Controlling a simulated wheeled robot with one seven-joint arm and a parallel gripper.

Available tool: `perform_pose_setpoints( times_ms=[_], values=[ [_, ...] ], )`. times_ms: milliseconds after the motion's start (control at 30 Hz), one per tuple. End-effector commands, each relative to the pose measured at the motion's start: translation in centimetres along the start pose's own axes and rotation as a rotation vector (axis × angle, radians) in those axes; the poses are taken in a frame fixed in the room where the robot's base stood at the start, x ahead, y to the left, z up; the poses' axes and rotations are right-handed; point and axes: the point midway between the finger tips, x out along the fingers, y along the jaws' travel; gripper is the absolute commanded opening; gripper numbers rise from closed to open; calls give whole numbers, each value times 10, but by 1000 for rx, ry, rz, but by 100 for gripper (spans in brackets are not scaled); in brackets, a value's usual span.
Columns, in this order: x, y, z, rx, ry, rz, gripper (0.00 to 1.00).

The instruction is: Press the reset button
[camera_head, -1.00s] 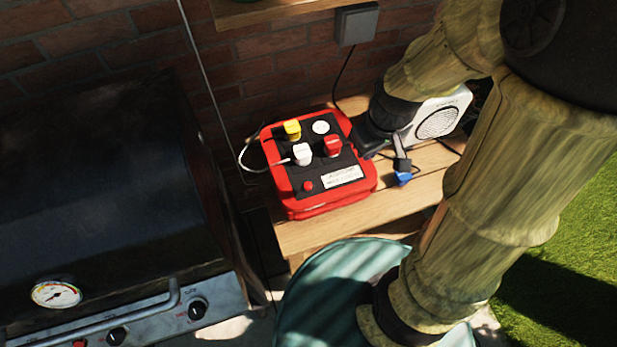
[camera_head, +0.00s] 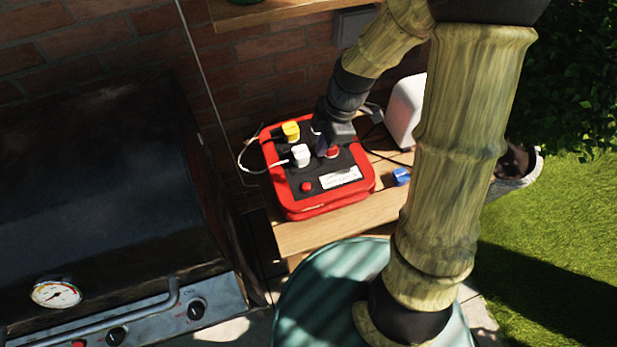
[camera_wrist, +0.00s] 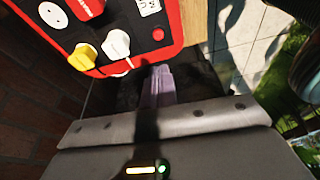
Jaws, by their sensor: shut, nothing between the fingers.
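A red box (camera_head: 281,193) with a black top panel lies on a wooden table. A small round red reset button (camera_head: 307,186) is near its front left, beside a white label (camera_head: 340,177). The button (camera_wrist: 158,34) and box (camera_wrist: 172,30) also show in the wrist view. My gripper (camera_head: 321,150) is shut and empty above the back right of the panel, hiding the round white disc and part of the red plug (camera_head: 333,152). In the wrist view the shut fingertips (camera_wrist: 160,72) appear below the box's edge, apart from the button.
A yellow plug (camera_head: 291,131) and a white plug (camera_head: 300,154) with a cable stand up from the panel. A blue object (camera_head: 402,177) and a white device (camera_head: 404,112) are to the right. A dark grill (camera_head: 90,200) stands left; a brick wall (camera_head: 270,75) is behind.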

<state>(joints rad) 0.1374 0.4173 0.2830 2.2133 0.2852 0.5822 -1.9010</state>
Motion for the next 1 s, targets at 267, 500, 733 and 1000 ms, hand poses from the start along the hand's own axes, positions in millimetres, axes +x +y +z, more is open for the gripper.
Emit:
perform_pose_setpoints(
  times_ms=[267,500,733,1000],
  values=[
    [2,4,-3,-68,18,-5,0],
    [4,3,-2,-66,17,-6,0],
    [26,2,-4,-67,18,-10,0],
    [69,2,-5,-68,18,-11,0]
  ],
)
